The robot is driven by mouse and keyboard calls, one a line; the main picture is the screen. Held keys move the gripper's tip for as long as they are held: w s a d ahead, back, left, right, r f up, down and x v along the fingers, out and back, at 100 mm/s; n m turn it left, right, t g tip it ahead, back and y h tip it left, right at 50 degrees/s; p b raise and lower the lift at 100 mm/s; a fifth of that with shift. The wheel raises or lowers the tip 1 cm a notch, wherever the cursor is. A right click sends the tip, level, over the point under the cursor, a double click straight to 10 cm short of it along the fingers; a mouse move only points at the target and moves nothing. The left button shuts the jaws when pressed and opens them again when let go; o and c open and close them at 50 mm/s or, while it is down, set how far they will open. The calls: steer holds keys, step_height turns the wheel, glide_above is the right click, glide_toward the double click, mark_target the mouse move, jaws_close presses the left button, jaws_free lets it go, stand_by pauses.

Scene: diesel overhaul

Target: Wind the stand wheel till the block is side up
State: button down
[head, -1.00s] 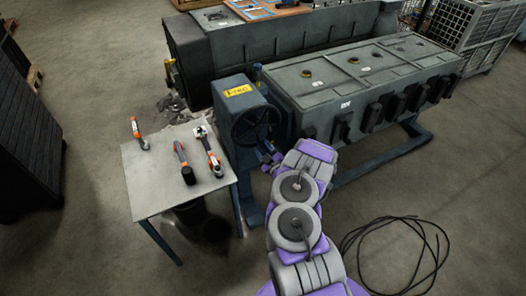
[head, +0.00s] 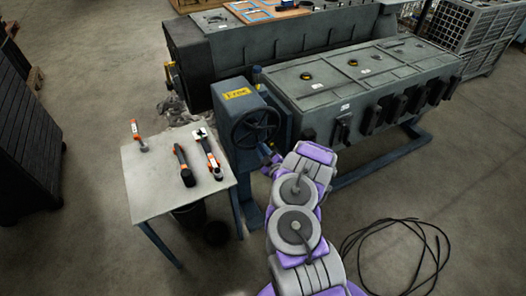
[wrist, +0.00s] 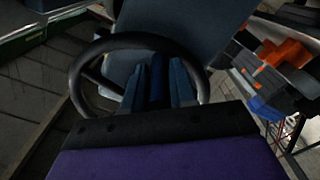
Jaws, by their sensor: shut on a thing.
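The stand wheel (head: 255,126) is a dark round handwheel on the front of the blue-grey gearbox of the stand. The grey engine block (head: 330,85) is held to the right of the gearbox. Its flat face with yellow-ringed holes faces mostly up, and its row of dark ports faces the front right. My gripper (head: 268,156) is at the lower right of the wheel.
A small table (head: 150,190) with several orange-and-black tools stands left of the wheel, close to my gripper. A second long grey block (head: 270,38) stands behind. Coiled black cable (head: 395,255) lies on the floor at right. Floor at the front left is clear.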

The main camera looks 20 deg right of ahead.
steer(key=shift+a+p, duration=0.25)
steer(key=shift+p, duration=0.75)
steer(key=shift+a+f, duration=0.1)
steer(key=shift+a, duration=0.1)
steer(key=c, duration=0.9)
jaws_free()
steer(key=shift+a, duration=0.1)
steer(key=shift+s+d+p, duration=0.25)
steer(key=shift+s+p, duration=0.1)
steer(key=s+p, duration=0.3)
steer(key=s, duration=0.5)
steer(key=s+p, duration=0.4)
steer(key=s, duration=0.4)
steer(key=shift+s+d, duration=0.2)
steer(key=shift+s, duration=0.1)
